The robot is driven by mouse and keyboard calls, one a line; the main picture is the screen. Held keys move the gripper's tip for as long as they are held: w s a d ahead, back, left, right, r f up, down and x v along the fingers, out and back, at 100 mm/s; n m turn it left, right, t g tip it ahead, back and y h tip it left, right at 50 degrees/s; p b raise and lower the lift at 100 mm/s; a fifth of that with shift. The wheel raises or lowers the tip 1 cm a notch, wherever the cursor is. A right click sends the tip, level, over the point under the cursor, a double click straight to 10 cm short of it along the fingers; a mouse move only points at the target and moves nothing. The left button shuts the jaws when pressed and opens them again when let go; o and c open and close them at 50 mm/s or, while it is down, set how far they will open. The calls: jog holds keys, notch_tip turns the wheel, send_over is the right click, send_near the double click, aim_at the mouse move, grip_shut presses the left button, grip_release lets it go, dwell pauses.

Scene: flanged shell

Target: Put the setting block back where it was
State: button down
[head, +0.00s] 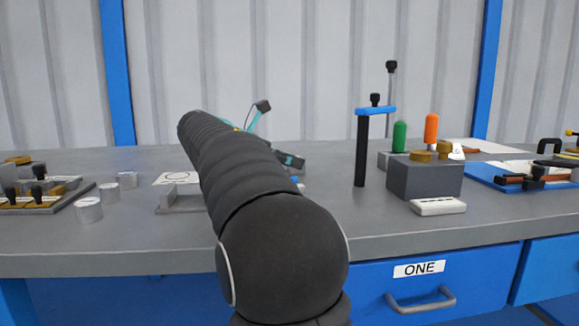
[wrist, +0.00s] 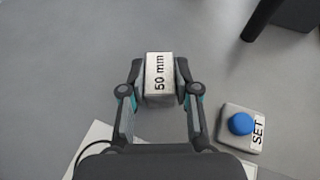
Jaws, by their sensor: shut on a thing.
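The setting block, a small silver block marked "50 mm" (wrist: 159,76), is between the two fingers of my gripper (wrist: 160,88) in the wrist view. The fingers press on its left and right sides, so my gripper is shut on it. I cannot tell whether its underside touches the bench. In the head view my own dark arm hides the block and most of the gripper; only a teal and dark part of the gripper (head: 290,160) shows past the arm.
A grey box with a blue button marked "SET" (wrist: 240,126) lies right of my gripper. A post with a blue arm (head: 362,150) and a dark box (head: 425,180) stand right of my arm. Silver cylinders (head: 88,210) and a tray (head: 60,200) are left. Bare bench surrounds the block.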

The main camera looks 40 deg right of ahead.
jog(key=shift+f, duration=0.3)
jog(key=c, duration=0.8)
grip_release()
jog(key=shift+c, duration=0.2)
jog(key=shift+r, duration=0.15)
jog(key=p+v, duration=0.2)
jog(key=v, duration=0.9)
jog(key=shift+d+r+p, duration=0.1)
jog(key=shift+r+p, duration=0.05)
jog(key=shift+p, duration=0.15)
jog(key=shift+a+r, duration=0.1)
jog(key=shift+a, duration=0.45)
